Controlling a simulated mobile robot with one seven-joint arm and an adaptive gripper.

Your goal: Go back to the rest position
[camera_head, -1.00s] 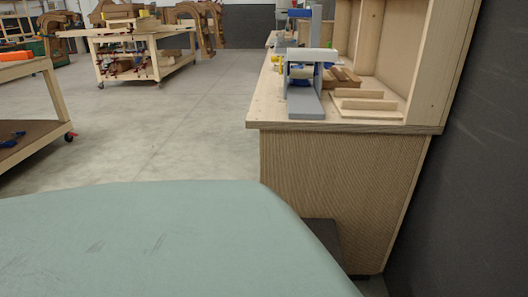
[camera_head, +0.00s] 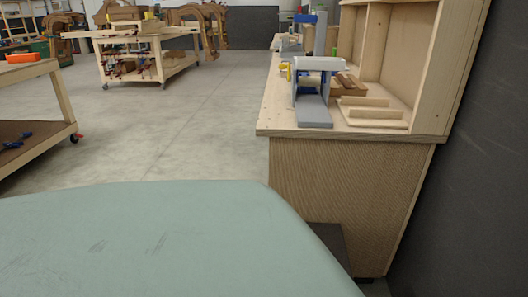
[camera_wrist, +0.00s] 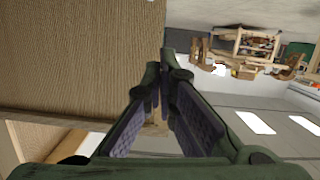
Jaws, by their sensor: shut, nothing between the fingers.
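My gripper (camera_wrist: 162,85) shows in the wrist view, with its two dark green fingers and ribbed pads reaching away from the camera. The fingertips come together and nothing is between them. A wooden panel (camera_wrist: 75,60) fills the upper left of that view, beside the fingers. I cannot tell whether they touch it. The gripper is not seen in the head view.
A wooden workbench (camera_head: 345,195) with a grey and blue machine (camera_head: 312,92) stands at the right, against a dark wall (camera_head: 475,180). A pale green surface (camera_head: 150,240) fills the front. Wooden carts (camera_head: 165,65) stand far back. The concrete floor (camera_head: 185,125) between is clear.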

